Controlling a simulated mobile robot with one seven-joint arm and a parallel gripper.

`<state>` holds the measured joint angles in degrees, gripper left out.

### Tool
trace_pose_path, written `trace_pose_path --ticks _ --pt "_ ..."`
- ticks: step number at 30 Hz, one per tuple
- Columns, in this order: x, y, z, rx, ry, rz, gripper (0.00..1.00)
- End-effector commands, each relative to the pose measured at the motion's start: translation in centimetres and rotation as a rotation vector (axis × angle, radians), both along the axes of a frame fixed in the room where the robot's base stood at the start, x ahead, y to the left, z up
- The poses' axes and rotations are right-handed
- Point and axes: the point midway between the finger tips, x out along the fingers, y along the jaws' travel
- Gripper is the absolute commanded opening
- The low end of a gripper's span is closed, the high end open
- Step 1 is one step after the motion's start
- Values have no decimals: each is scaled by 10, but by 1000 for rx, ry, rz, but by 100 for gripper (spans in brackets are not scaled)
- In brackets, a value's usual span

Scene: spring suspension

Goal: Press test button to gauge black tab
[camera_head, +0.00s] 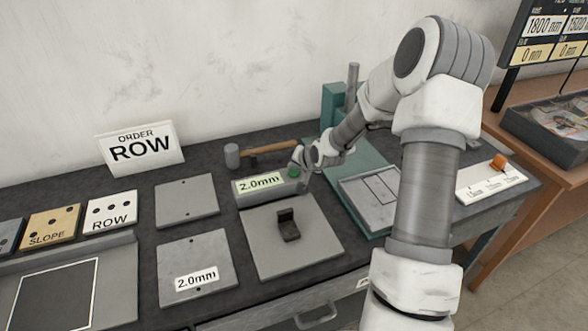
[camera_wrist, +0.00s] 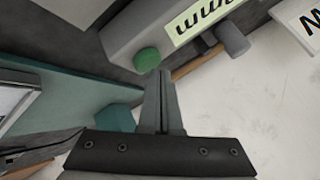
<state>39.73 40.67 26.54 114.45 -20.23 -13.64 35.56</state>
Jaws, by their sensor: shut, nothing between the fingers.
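The gauge (camera_head: 262,190) is a grey box with a lit display reading 2.0mm; it also shows in the wrist view (camera_wrist: 130,25). Its green test button (camera_head: 294,171) is at the right end of its top and shows as a round green cap in the wrist view (camera_wrist: 147,60). The black tab (camera_head: 288,226) stands on a grey plate (camera_head: 312,250) in front of the gauge. My gripper (camera_head: 302,166) is shut and empty, its tips beside the button. In the wrist view the fingertips (camera_wrist: 158,75) appear just short of the button; contact cannot be told.
A hammer (camera_head: 270,149) lies behind the gauge. A plate labelled 2.0mm (camera_head: 215,255) and a plain plate (camera_head: 185,190) lie to the left. A teal press or stand (camera_head: 333,100) rises behind my arm. An ORDER ROW sign (camera_head: 140,150) stands at the back left.

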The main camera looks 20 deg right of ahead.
Motion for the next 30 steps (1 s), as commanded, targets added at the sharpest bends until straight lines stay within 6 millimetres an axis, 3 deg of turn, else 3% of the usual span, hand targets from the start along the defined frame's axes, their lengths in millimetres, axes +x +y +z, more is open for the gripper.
trace_pose_path --ticks 14,30 --pt "0 0 8 -1 -2 -1 0" --pt "0 0 57 0 -1 -1 0"
